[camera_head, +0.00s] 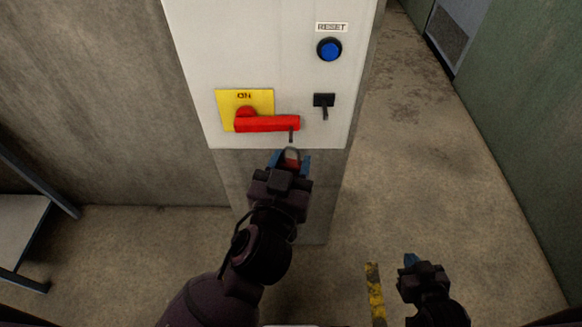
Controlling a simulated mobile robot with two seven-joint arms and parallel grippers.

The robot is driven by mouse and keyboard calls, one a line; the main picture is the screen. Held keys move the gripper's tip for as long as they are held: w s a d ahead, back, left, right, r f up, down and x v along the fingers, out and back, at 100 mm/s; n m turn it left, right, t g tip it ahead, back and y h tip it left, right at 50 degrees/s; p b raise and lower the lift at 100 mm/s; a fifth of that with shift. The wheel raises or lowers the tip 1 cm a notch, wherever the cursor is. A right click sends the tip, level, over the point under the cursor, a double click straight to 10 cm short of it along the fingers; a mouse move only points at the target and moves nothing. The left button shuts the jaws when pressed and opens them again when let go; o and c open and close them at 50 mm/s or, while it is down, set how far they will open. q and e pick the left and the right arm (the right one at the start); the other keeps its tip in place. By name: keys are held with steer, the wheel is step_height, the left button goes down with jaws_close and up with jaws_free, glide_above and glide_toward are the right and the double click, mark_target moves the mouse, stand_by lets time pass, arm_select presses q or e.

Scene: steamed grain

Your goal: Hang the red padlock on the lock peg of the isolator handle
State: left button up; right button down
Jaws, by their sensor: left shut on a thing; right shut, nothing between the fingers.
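The red isolator handle (266,123) lies horizontal, pointing right, on a yellow plate (228,100) marked "ON" on the panel. A small dark peg (291,135) sticks down near the handle's right end. My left gripper (290,164) is just below the peg, shut on the red padlock (291,160). The padlock is mostly hidden between the fingers; its grey shackle shows at the top, close under the peg. I cannot tell whether the shackle touches the peg. My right gripper (411,260) is low at the right, shut and empty, away from the panel.
A blue button (329,49) under a "RESET" label and an empty black hook (324,102) are on the panel (200,50), right of the handle. A yellow-black strip (375,295) is near my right gripper. A bench (20,225) stands at the left. Floor right of the cabinet is clear.

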arm_select(q)
steer(key=shift+w+f, duration=0.15)
steer(key=shift+w, duration=1.9)
steer(key=shift+w+f, duration=0.35)
arm_select(e)
steer(key=shift+s+f, duration=0.1)
arm_select(q)
steer(key=shift+a+f+b, duration=0.15)
steer(key=shift+f+b, duration=0.1)
steer(key=shift+b, duration=0.15)
arm_select(e)
steer(key=shift+a, duration=0.1)
